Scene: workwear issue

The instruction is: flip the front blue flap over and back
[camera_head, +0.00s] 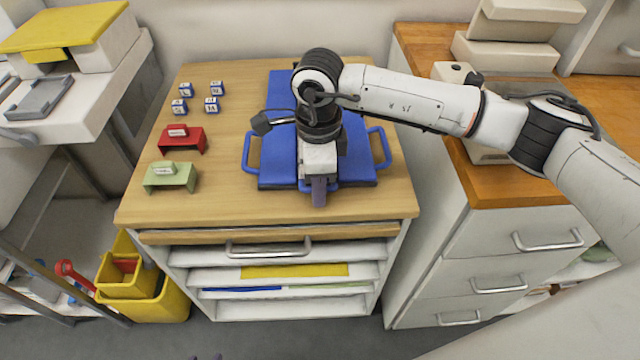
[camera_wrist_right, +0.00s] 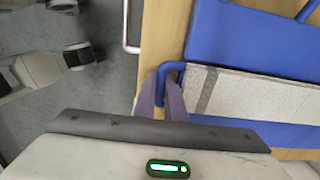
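The blue piece lies flat on the wooden cabinet top, with its back panel (camera_head: 281,92) behind and its front flap (camera_head: 276,160) nearest the front edge. Loop handles stick out at its left (camera_head: 247,153) and right (camera_head: 382,148). My right gripper (camera_head: 319,192) points down at the front middle. In the right wrist view its two purple fingers (camera_wrist_right: 163,95) stand close on either side of the blue front loop handle (camera_wrist_right: 172,67), apparently shut on it. A pale, textured strip (camera_wrist_right: 245,90) crosses the blue piece there. My right wrist hides part of the blue piece. My left gripper is out of view.
Several small blue-and-white blocks (camera_head: 212,104), a red stand (camera_head: 182,139) and a green stand (camera_head: 171,177) are on the left of the top. Drawers with a metal handle (camera_head: 268,248) lie below. A taller cabinet (camera_head: 520,170) stands right, with yellow bins (camera_head: 158,299) lower left.

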